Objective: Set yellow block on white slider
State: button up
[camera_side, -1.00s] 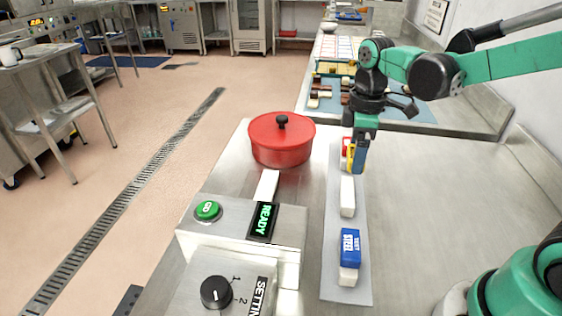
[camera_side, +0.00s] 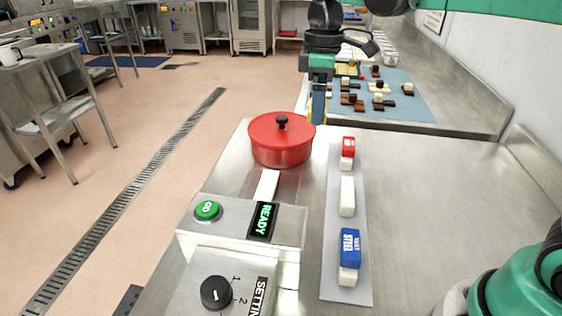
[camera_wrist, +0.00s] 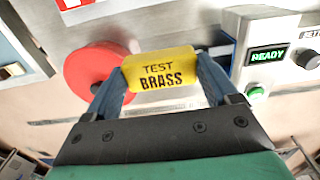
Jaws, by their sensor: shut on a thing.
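The yellow block (camera_wrist: 160,70), lettered TEST BRASS, is held between the two blue fingers of my gripper (camera_wrist: 164,72) in the wrist view. In the side view my gripper (camera_side: 318,112) is raised behind and right of the red pot, with only a yellow sliver of the block (camera_side: 310,106) showing. The white slider (camera_side: 267,185) appears to be the narrow pale bar between the pot and the control box; its top is bare. The block is apart from it.
The red lidded pot (camera_side: 281,142) stands close to the slider. The control box (camera_side: 225,235) has a READY display and green button. A grey strip (camera_side: 330,245) holds a red block (camera_side: 348,145), a blue block (camera_side: 350,245) and a bare white stand (camera_side: 347,196). Steel counter at right is clear.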

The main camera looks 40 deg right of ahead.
send_near(266, 187)
jog(key=shift+f, duration=3.15)
jog(key=shift+f, duration=0.25)
jog(key=o, duration=1.1)
jog(key=shift+c, duration=0.2)
